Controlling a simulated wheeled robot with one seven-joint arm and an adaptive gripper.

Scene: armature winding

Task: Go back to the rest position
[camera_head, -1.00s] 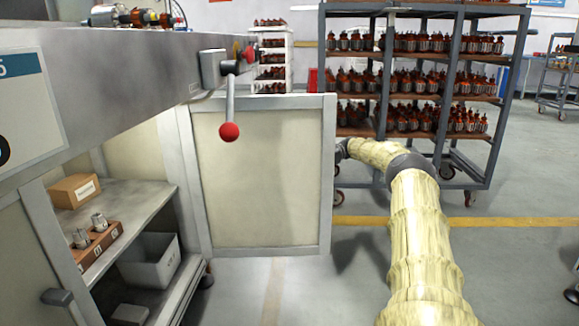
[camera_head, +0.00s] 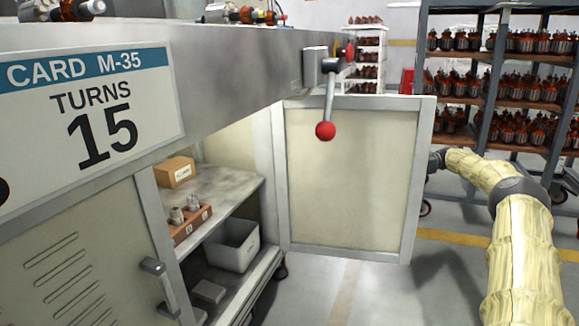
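My arm, in a pale yellow sleeve (camera_head: 525,255), reaches from the lower right edge up and away to the left. A dark joint (camera_head: 517,192) breaks the sleeve midway. The arm's far end passes behind the right edge of the open cabinet door (camera_head: 350,180), so my gripper is hidden. Whether it is open or shut, or holds anything, does not show.
A bench cabinet (camera_head: 85,250) stands at left, with a sign reading TURNS 15 (camera_head: 95,115). A red-knobbed lever (camera_head: 326,130) hangs before the door. Inside are a cardboard box (camera_head: 175,172) and grey bin (camera_head: 232,245). A loaded rack (camera_head: 490,95) stands behind my arm.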

